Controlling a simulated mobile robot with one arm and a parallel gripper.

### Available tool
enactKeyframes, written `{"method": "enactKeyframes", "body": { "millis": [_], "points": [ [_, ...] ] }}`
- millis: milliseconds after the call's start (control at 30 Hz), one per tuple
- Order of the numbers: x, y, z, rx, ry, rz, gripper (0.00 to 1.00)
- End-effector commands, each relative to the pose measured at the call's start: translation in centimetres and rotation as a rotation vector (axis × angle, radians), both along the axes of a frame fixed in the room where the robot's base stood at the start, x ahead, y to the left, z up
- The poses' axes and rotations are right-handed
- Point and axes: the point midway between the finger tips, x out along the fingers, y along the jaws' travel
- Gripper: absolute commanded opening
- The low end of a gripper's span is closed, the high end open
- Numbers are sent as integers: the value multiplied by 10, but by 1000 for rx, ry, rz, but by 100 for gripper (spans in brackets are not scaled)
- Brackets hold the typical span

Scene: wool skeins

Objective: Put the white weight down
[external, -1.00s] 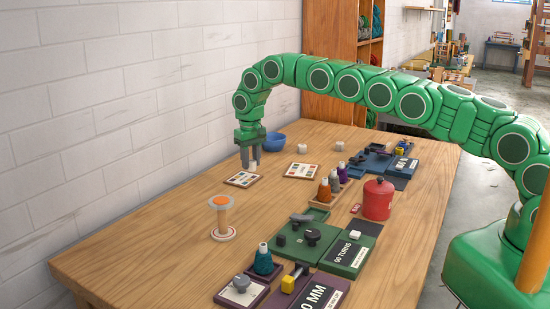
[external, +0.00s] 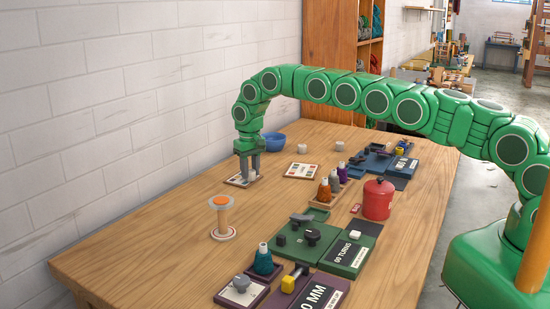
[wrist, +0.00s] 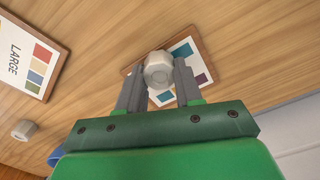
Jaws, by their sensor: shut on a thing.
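The white weight (wrist: 158,72) is a small pale, faceted piece held between the grey fingers of my gripper (wrist: 158,88). In the external view my gripper (external: 249,176) points down over a small brown-edged card (external: 236,181) near the wall side of the table, its fingertips low by the card. The card also shows in the wrist view (wrist: 186,48), with coloured squares, partly hidden behind the weight and fingers. I cannot tell whether the weight touches the card.
A second card (external: 302,170), marked LARGE in the wrist view (wrist: 14,62), lies to the right. Two other white weights (external: 302,149) (external: 340,146) stand behind it. A blue bowl (external: 274,142) is behind my gripper. A spool stand (external: 223,219) is in front.

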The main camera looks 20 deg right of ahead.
Motion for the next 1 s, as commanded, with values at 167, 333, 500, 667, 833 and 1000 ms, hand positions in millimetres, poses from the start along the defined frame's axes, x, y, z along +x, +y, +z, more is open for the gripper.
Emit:
{"method": "enactKeyframes", "body": {
  "millis": [167, 333, 500, 667, 833, 1000],
  "points": [
    [0, 0, -3, 0, 0, 0, 41],
    [0, 0, -3, 0, 0, 0, 60],
    [0, 0, -3, 0, 1, 0, 60],
    [0, 0, 1, 0, 0, 0, 60],
    [0, 0, 21, 0, 0, 0, 60],
    [1, 1, 53, 2, -3, 0, 60]
  ]
}}
